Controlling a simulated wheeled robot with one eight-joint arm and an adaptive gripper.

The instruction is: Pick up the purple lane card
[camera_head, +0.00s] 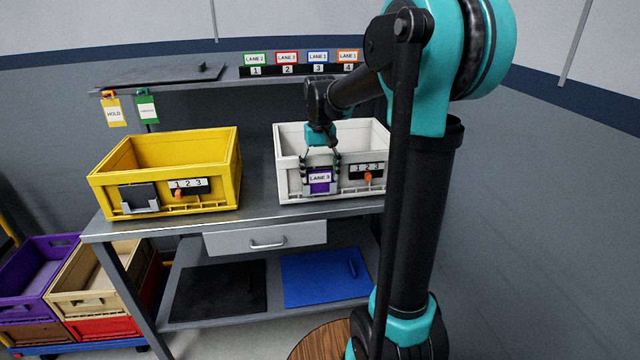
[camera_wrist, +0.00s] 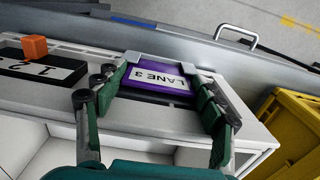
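The purple lane card (camera_head: 320,187), with a white "LANE 3" label, sits in a holder on the front of the white crate (camera_head: 290,160). It also shows in the wrist view (camera_wrist: 143,91), lying between my fingers within a pale holder frame. My gripper (camera_head: 321,166) is at the crate's front, over the card. In the wrist view my gripper (camera_wrist: 158,84) has its fingers spread, one at each side edge of the card. I cannot tell whether the fingertips touch the card or the holder.
A yellow crate (camera_head: 215,160) with a grey holder (camera_head: 139,198) stands left on the bench (camera_head: 255,207). Beside the card is a "1 2 3" strip with an orange marker (camera_head: 367,176). A shelf behind carries several lane cards (camera_head: 287,58). A drawer (camera_head: 265,238) is below.

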